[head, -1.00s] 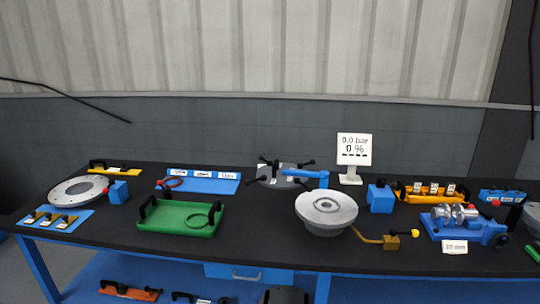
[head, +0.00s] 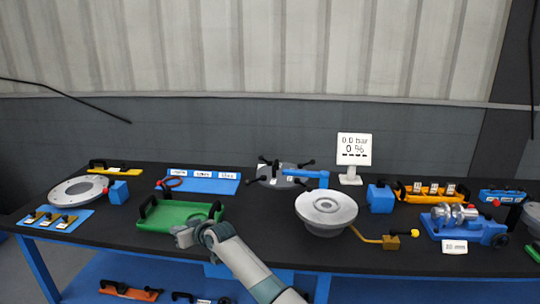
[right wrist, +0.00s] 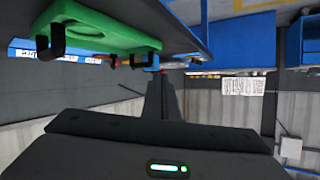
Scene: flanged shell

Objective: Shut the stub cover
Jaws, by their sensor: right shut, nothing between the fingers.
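A grey metal flanged shell (head: 326,208) stands on the dark bench right of centre, with a round opening in its top. Behind it to the left, a flat grey disc (head: 268,182) with several black handles lies by a blue swing arm (head: 318,176); it looks like the stub cover, but I cannot tell for sure. My right gripper (head: 180,236) is shut and empty, at the front edge of the bench by the green tray, well left of the shell. The right wrist view shows its dark body and fingers (right wrist: 162,100). My left gripper is not in view.
A green tray (head: 160,215) with black handles is close to the right gripper, and shows in the wrist view (right wrist: 95,30). A brass lever (head: 370,239) sticks out right of the shell. A blue pump unit (head: 440,228) and pressure display (head: 354,149) stand further right and behind.

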